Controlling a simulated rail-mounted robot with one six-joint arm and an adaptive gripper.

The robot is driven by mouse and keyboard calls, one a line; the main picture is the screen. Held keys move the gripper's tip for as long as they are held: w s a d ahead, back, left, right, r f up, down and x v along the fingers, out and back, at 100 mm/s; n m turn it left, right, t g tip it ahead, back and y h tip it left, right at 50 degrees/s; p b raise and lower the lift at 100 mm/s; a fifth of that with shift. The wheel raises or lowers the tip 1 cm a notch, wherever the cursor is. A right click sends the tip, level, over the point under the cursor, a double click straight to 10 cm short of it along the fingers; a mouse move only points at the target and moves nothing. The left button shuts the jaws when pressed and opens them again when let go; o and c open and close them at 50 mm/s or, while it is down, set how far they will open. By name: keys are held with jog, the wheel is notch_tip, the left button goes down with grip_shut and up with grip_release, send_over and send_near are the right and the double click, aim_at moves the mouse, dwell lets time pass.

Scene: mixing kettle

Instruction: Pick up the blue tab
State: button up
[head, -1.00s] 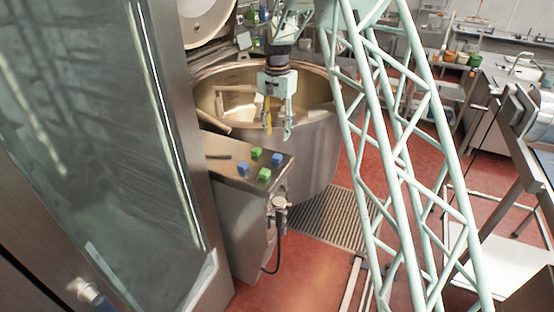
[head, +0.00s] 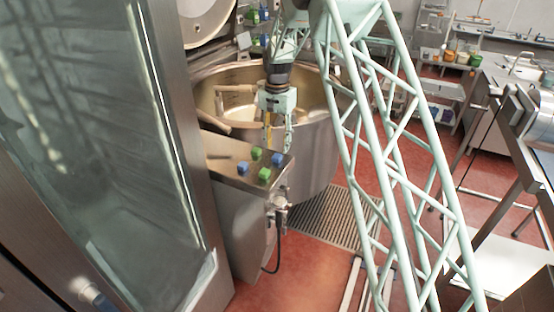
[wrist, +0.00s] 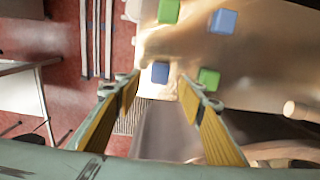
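Two blue tabs stand on the steel control panel (head: 222,173). The right one, a blue tab (head: 277,159) nearest the kettle, lies below my gripper (head: 278,148). In the wrist view this blue tab (wrist: 160,72) appears between the fingertips of my gripper (wrist: 159,84), which are spread apart and empty. The fingers seem above the tab, not around it. The other blue tab (head: 243,168) sits at the panel's left and shows upper right in the wrist view (wrist: 223,21).
Two green tabs stand close by, the rear green tab (head: 256,153) and the front green tab (head: 264,174). The large mixing kettle (head: 312,160) rises behind the panel. A glass-fronted steel cabinet (head: 100,140) stands at left.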

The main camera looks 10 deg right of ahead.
aim_at(277, 155)
jog(key=shift+s+f+p, duration=0.1)
jog(key=shift+f+p, duration=0.2)
jog(key=shift+f, duration=2.25)
jog(key=shift+c, duration=0.3)
jog(key=c, duration=0.8)
